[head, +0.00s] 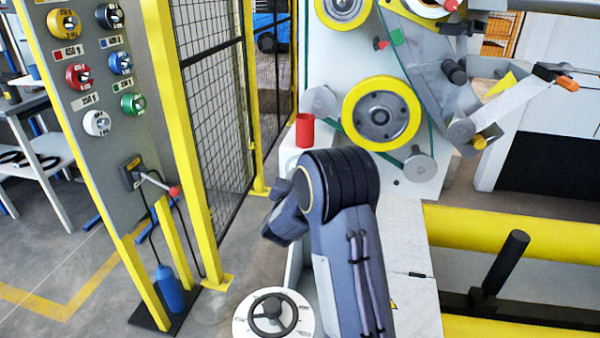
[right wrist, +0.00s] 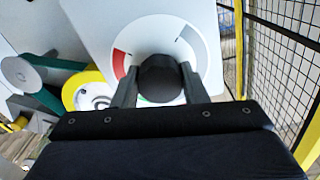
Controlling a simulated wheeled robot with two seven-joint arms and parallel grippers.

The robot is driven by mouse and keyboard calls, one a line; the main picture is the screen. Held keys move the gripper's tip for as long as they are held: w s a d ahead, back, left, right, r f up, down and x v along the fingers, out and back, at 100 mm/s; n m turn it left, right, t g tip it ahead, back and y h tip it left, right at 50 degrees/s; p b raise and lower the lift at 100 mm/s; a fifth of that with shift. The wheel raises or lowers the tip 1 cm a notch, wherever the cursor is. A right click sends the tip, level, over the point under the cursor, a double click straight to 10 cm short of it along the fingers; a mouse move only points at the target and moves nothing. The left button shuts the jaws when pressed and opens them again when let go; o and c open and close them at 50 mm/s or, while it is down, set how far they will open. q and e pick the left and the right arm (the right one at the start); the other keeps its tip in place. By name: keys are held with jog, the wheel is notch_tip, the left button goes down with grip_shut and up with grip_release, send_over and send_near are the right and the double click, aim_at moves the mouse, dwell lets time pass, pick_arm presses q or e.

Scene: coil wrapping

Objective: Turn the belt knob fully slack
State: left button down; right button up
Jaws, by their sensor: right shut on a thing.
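The dark round belt knob (right wrist: 160,88) sits in the middle of a white round dial (right wrist: 205,72) in the right wrist view. The dial has a red arc at its left and a grey mark at its upper right. My right gripper (right wrist: 158,74) is shut on the knob, one finger on each side. No pointer on the knob can be made out. In the head view my right arm hides the knob and the fingers. The green belt (head: 344,100) runs past a yellow-rimmed wheel (head: 381,113) on the white machine panel. My left gripper is not in view.
A red cup (head: 305,130) is just beyond my right arm. A mesh fence (head: 222,130) stands to its left. A control post with coloured knobs (head: 95,150) is at the left. A black handwheel (head: 272,313) lies below the arm. Yellow rails (head: 510,232) cross at the right.

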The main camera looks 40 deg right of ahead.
jog(key=n+p, duration=0.3)
jog(key=n, duration=0.2)
jog(key=shift+r+n, duration=0.1)
jog(key=shift+n, duration=0.2)
jog(key=n+p, duration=0.3)
jog(key=n, duration=0.1)
jog(key=n+p, duration=0.2)
jog(key=n, duration=0.3)
jog(key=shift+s, duration=0.1)
jog(key=shift+n+p, duration=0.7)
jog(key=shift+n, duration=1.1)
jog(key=o, duration=1)
jog(key=shift+d, duration=0.1)
jog(key=v, duration=0.8)
